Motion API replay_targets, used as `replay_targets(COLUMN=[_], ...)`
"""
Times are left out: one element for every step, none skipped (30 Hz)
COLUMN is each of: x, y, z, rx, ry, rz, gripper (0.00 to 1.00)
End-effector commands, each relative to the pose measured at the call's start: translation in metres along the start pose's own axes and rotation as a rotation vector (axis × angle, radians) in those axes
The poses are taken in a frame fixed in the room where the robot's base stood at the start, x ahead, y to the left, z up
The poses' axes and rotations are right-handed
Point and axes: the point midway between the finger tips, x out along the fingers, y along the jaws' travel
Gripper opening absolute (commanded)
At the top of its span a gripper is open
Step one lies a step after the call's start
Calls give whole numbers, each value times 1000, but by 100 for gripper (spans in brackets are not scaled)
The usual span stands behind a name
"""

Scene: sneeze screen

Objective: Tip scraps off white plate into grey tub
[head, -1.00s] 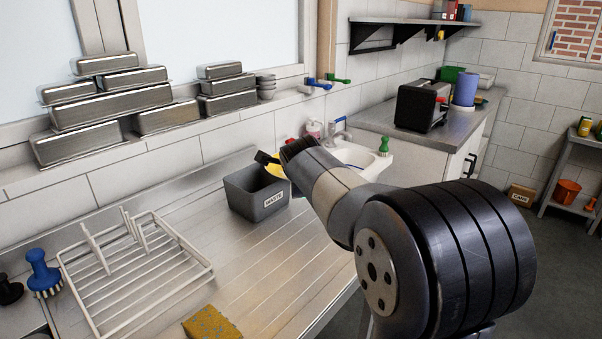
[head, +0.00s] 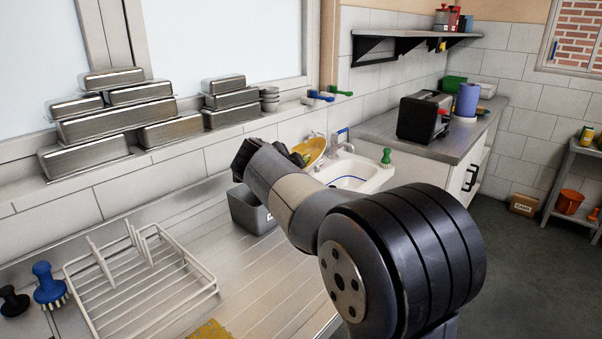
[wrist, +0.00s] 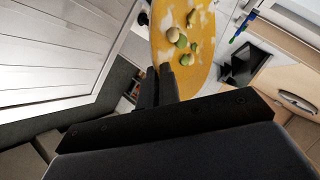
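The plate (head: 313,150) is yellow with white patches. It is tilted, up behind my wrist and in front of the sink's far wall in the head view. In the wrist view, the plate (wrist: 196,60) bears several green and pale scraps (wrist: 181,39). My gripper (wrist: 160,82) is shut on the plate's near rim; in the head view it is mostly hidden by my arm. The grey tub (head: 248,212) stands on the steel counter, below and left of the plate in the head view. Its right part and inside are largely hidden by my arm.
A white dish rack (head: 140,275) stands left of the tub, with blue and black brushes beside it. A yellow sponge (head: 210,330) lies at the front. The white sink (head: 375,176) is right of the tub. Steel pans line the ledge behind. Bare counter lies between rack and tub.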

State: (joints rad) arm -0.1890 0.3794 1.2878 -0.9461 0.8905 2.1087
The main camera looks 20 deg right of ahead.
Motion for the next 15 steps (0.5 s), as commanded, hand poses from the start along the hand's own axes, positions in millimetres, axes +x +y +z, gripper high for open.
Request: replay_targets(x=[-1, -3, -4, -5, -5, -5, -6, -6, -5, -5, -5, -5, -5, -5, -6], y=[-2, -3, -5, -5, -6, -6, -6, -6, -6, -6, -6, -6, -6, -6, -6], z=[3, 2, 1, 1, 0, -1, -1, -1, -1, -1, -1, -1, -1, 0, 1], rx=[-26, -38, -48, -53, -56, -57, -57, -56, -56, -56, -56, -56, -56, -57, -65], ry=[18, 29, 39, 44, 47, 48, 48, 47, 47, 47, 47, 46, 46, 47, 53], rz=[-4, -3, -4, -3, -2, -1, -1, -1, -1, -1, -1, -1, -1, -1, -2], gripper=[0, 0, 0, 0, 0, 0, 0, 0, 0, 0, 0, 0, 0, 0, 0])
